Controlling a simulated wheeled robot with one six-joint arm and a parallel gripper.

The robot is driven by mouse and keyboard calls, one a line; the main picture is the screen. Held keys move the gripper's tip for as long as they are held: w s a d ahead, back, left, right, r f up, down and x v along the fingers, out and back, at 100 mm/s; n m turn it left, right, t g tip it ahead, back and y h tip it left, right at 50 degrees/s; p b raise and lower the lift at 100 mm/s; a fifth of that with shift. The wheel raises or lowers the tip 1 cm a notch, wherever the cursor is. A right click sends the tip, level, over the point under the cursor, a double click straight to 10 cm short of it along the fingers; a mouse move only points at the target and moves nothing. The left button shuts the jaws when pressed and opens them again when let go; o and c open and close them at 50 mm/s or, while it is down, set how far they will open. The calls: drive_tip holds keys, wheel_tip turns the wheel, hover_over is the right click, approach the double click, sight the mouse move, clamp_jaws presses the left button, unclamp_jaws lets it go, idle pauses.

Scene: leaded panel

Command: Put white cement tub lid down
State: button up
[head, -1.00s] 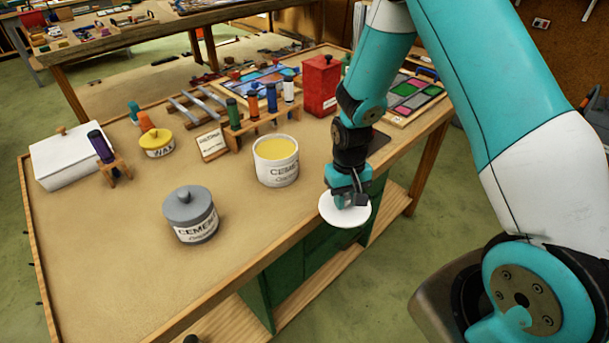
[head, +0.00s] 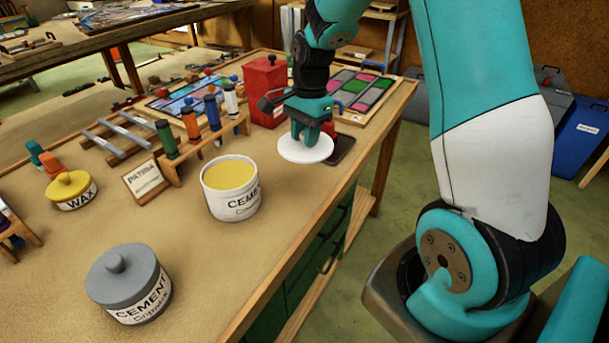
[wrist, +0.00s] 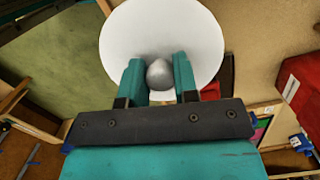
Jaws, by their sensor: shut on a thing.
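My gripper (head: 308,132) is shut on the knob of the white cement tub lid (head: 306,149). In the wrist view the lid (wrist: 125,32) is a round white disc with a grey knob (wrist: 160,74) between my two fingers (wrist: 158,78). The lid is level near the bench's right edge; whether it touches the bench top I cannot tell. The white cement tub (head: 232,195) stands uncovered to the lid's lower left, with yellow content showing.
A grey lidded cement tub (head: 128,285) and a yellow wax tub (head: 71,190) stand left. A rack (head: 205,150) of coloured bottles and a red box (head: 265,92) stand behind. A dark flat item (head: 341,149) lies beside the lid. Bare bench top (head: 60,265) shows at left.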

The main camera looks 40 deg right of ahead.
sight(304, 188)
wheel_tip(304, 188, down, 12)
drive_tip(key=shift+p, duration=0.35)
drive_tip(key=shift+f, duration=0.15)
drive_tip(key=o, duration=0.9)
